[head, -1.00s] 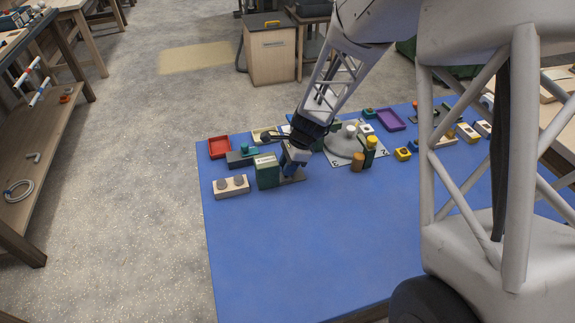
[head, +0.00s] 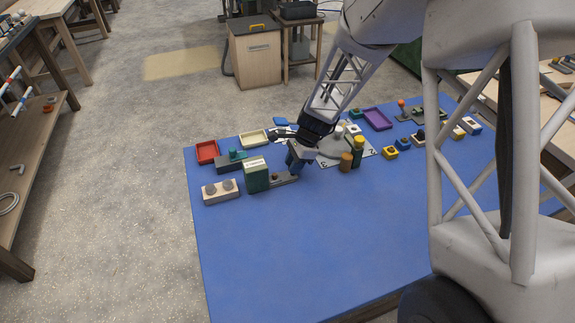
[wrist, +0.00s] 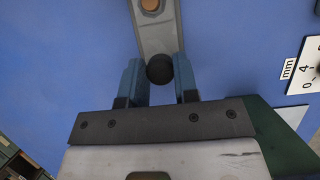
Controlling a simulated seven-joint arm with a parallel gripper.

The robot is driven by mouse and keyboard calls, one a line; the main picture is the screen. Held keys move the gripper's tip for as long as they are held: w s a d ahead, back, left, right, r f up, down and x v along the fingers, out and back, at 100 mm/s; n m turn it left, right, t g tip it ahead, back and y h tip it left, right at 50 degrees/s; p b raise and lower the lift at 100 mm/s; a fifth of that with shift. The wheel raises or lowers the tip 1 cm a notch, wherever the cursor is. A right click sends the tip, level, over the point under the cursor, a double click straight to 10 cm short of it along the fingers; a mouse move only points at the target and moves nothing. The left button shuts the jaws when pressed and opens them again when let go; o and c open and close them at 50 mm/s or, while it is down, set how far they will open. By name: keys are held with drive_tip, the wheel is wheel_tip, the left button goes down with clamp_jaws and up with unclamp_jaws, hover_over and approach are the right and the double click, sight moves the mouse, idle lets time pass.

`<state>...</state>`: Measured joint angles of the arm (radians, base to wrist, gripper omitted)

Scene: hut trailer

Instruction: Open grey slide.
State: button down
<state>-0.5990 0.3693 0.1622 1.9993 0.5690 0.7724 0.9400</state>
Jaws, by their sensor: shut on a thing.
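The grey slide (head: 286,179) is a flat grey strip on the blue table, running right from beside an upright green block (head: 256,174). In the wrist view the strip (wrist: 158,38) runs up from between my fingers, with a dark round knob (wrist: 160,69) near its lower end and a brown round piece (wrist: 150,5) farther along it. My gripper (wrist: 157,88) is shut on the dark knob, a finger on each side. In the head view my gripper (head: 298,163) is over the strip's right part and hides that end.
A beige block with two grey knobs (head: 220,192) stands left of the green block. A red tray (head: 207,151) lies behind. Right of my gripper are an orange-brown cylinder (head: 346,161) and a numbered white plate with a dial. The front of the table is clear.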

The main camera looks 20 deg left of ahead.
drive_tip(key=c, duration=0.9)
unclamp_jaws()
drive_tip(key=shift+o, duration=0.2)
drive_tip(key=shift+r, duration=0.1)
drive_tip(key=v, duration=0.7)
drive_tip(key=shift+r, duration=0.25)
drive_tip(key=shift+w, duration=0.1)
drive_tip(key=shift+d+r, duration=0.1)
drive_tip(key=shift+d, duration=0.05)
